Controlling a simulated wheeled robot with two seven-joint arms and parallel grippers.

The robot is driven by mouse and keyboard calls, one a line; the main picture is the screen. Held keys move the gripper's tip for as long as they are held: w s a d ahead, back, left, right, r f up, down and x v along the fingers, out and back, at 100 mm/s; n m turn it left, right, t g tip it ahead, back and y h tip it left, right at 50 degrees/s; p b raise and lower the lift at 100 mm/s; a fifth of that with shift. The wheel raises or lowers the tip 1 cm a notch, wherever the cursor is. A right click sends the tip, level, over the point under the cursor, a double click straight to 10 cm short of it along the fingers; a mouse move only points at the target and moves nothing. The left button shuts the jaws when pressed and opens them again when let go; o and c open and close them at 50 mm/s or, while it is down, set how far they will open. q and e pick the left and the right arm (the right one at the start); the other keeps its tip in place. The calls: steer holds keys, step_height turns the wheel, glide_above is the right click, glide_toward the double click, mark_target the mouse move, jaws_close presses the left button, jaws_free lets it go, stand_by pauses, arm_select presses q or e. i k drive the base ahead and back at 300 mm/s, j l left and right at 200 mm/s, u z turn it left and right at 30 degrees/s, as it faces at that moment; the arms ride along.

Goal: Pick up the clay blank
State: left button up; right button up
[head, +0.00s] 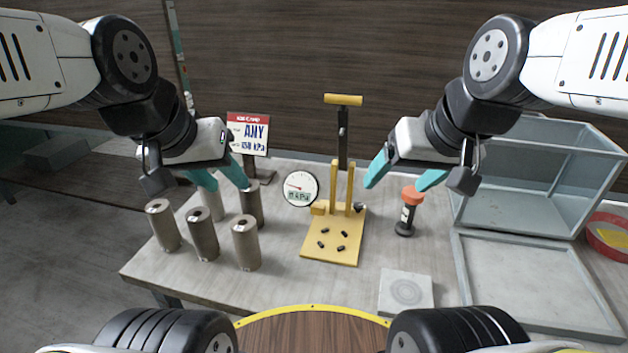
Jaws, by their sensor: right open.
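Several grey-brown clay cylinders stand upright at the left of the table: one at the far left (163,226), one beside it (203,236), one in front (246,244) and one behind (253,207). Another is partly hidden behind my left gripper. I cannot tell which one is meant by the clay blank. My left gripper (226,187) has teal fingers spread apart and hangs above the rear cylinders. My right gripper (394,188) is open and empty, left of and above an orange-topped dark tool (408,212).
A yellow stand (330,250) with posts, a handle and small black pegs is mid-table, beside a round gauge (300,188). A sign (248,133) stands behind. A square pad (405,292) lies in front. A clear box (520,215) and grey tray (530,285) fill the right.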

mark_target(199, 220)
steer(key=k+j+u, duration=0.15)
steer(key=j+u, duration=0.15)
steer(key=j, duration=0.35)
steer(key=k+j+u, duration=0.1)
steer(key=j+u, duration=0.25)
steer(key=j, duration=0.25)
